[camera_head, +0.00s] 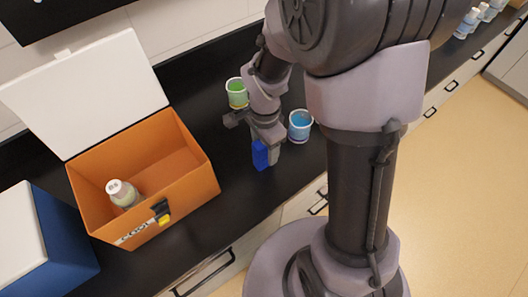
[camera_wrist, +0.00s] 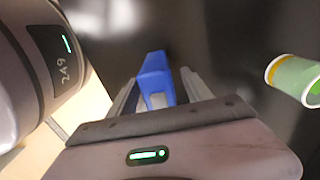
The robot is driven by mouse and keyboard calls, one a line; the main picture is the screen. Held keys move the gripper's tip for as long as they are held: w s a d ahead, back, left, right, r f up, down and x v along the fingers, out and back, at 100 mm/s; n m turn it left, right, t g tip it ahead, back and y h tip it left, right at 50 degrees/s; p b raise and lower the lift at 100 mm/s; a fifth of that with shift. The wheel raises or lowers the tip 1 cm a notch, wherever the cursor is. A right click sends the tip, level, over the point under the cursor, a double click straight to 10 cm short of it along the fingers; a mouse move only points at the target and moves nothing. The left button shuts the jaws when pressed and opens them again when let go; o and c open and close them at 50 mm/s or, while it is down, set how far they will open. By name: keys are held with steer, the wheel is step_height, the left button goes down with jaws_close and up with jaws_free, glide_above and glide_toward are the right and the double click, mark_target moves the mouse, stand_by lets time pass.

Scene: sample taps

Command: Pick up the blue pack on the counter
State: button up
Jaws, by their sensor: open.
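The blue pack (camera_head: 261,154) stands on the black counter (camera_head: 228,160) near its front edge, to the right of the orange box. My gripper (camera_head: 266,150) is at the pack, and its jaws are open. In the wrist view the blue pack (camera_wrist: 155,78) lies between the two fingers of my gripper (camera_wrist: 157,88), with its top part reaching beyond the fingertips. I cannot tell whether either finger touches it. Part of the pack is hidden by my gripper in the head view.
An open orange box (camera_head: 205,183) with a bottle (camera_head: 122,194) inside stands left. A blue box (camera_head: 62,238) is farther left. A green cup (camera_head: 237,93) is behind my gripper and also shows in the wrist view (camera_wrist: 290,77). A blue cup (camera_head: 300,126) stands close on the right.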

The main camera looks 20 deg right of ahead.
steer(key=shift+f, duration=0.15)
steer(key=shift+c, duration=0.2)
jaws_close()
